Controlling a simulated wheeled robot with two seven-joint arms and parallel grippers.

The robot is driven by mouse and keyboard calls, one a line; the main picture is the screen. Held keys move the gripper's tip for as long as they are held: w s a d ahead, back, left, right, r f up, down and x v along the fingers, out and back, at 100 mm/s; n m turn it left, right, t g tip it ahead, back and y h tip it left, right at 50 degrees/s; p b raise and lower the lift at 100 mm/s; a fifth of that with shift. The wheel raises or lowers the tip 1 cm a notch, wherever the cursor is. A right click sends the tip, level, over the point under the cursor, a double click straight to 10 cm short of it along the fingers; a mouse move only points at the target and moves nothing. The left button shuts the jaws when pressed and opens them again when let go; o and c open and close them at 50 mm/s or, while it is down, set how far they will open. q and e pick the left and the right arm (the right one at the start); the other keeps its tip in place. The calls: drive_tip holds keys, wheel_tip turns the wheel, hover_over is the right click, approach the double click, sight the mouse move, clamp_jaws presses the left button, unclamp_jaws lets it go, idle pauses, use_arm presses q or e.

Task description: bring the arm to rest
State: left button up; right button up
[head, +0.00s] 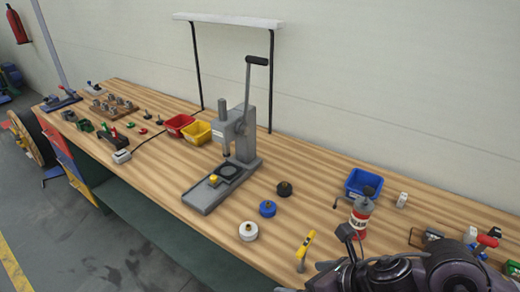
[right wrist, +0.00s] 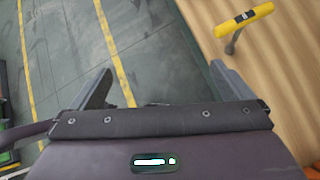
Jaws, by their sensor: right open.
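My right gripper (right wrist: 165,88) is open in the right wrist view, its two dark fingers wide apart with nothing between them. It is over the front edge of the wooden bench, with grey floor below one finger and bench top beside the other. In the head view my right arm enters at the bottom right, close above the bench. My left gripper is not in view.
On the bench (head: 325,196) stand a grey lever press (head: 238,150), a red bottle (head: 361,213), a blue bin (head: 363,184), yellow (head: 197,133) and red (head: 178,124) bins, and white (head: 248,231), blue (head: 267,208) and black (head: 284,188) round parts. Floor in front is clear.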

drive_tip(key=w+a+r+m+t, duration=0.1)
drive_tip(key=a+r+m+t, duration=0.25)
drive_tip(key=m, duration=0.45)
drive_tip(key=w+d+f+m+h, duration=0.1)
drive_tip(key=d+f+m+h, duration=0.15)
drive_tip(key=m, duration=0.75)
drive_tip(key=d+f+m+h, duration=0.15)
drive_tip(key=d+m, duration=0.25)
drive_tip(key=m, duration=0.6)
drive_tip(key=s+d+f+m+g+h, duration=0.3)
drive_tip(key=s+d+f+m+g, duration=0.35)
drive_tip(key=s+f+m, duration=0.5)
wheel_tip(320, 180, down, 32)
drive_tip(key=s+b, duration=0.1)
drive_tip(key=b, duration=0.3)
use_arm(q)
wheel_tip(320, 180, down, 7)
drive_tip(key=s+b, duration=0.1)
drive_tip(key=b, duration=0.1)
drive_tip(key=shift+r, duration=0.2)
use_arm(e)
drive_tip(key=s+d+f, duration=0.2)
drive_tip(key=s+f, duration=0.7)
drive_tip(key=s+d+f+g, duration=0.1)
drive_tip(key=s+d+f, duration=0.1)
drive_tip(key=s+f, duration=0.7)
drive_tip(key=shift+s+f+g, duration=0.3)
